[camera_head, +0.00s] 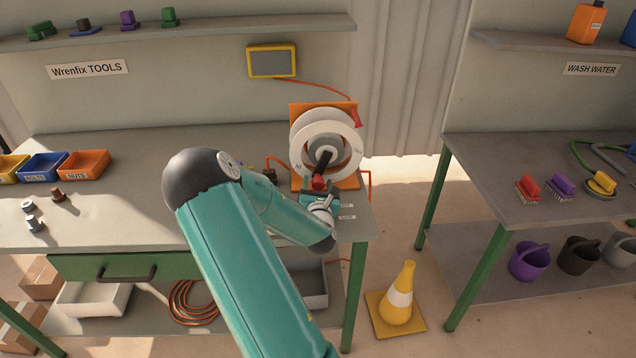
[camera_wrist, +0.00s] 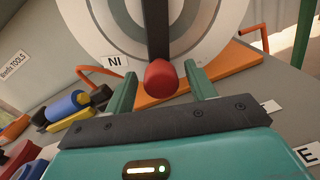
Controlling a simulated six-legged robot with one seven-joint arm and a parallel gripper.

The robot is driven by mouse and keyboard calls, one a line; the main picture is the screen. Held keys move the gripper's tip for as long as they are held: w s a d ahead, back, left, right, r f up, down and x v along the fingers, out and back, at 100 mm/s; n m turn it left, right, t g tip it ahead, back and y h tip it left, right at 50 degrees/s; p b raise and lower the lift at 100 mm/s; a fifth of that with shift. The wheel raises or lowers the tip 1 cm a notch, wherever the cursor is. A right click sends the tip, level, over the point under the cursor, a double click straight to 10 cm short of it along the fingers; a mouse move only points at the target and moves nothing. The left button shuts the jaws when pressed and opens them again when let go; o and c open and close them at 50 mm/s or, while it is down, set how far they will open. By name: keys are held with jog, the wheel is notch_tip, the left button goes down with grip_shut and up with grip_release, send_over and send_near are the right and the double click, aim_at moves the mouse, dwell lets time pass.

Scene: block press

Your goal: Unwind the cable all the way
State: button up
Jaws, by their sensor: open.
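The cable reel (camera_head: 326,142) is a white wheel on an orange stand (camera_head: 340,184) at the right end of the workbench. A dark crank arm crosses its face and ends in a red knob (camera_wrist: 162,78). My gripper (camera_wrist: 160,88) is open, with one finger on each side of the red knob. I cannot tell whether either finger touches it. In the head view my gripper (camera_head: 319,190) is just below the reel, partly hidden by my arm. An orange cable (camera_head: 318,87) runs from the yellow-framed panel (camera_head: 272,62) towards the top of the reel.
The workbench (camera_head: 130,150) holds coloured bins (camera_head: 84,163) at the left and several small parts. In the wrist view a blue and yellow tool (camera_wrist: 68,106) lies left of my gripper. A traffic cone (camera_head: 398,298) stands on the floor between the bench and the wash table (camera_head: 540,215).

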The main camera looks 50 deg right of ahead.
jog(key=shift+w+d, duration=0.4)
jog(key=shift+d, duration=0.15)
grip_shut()
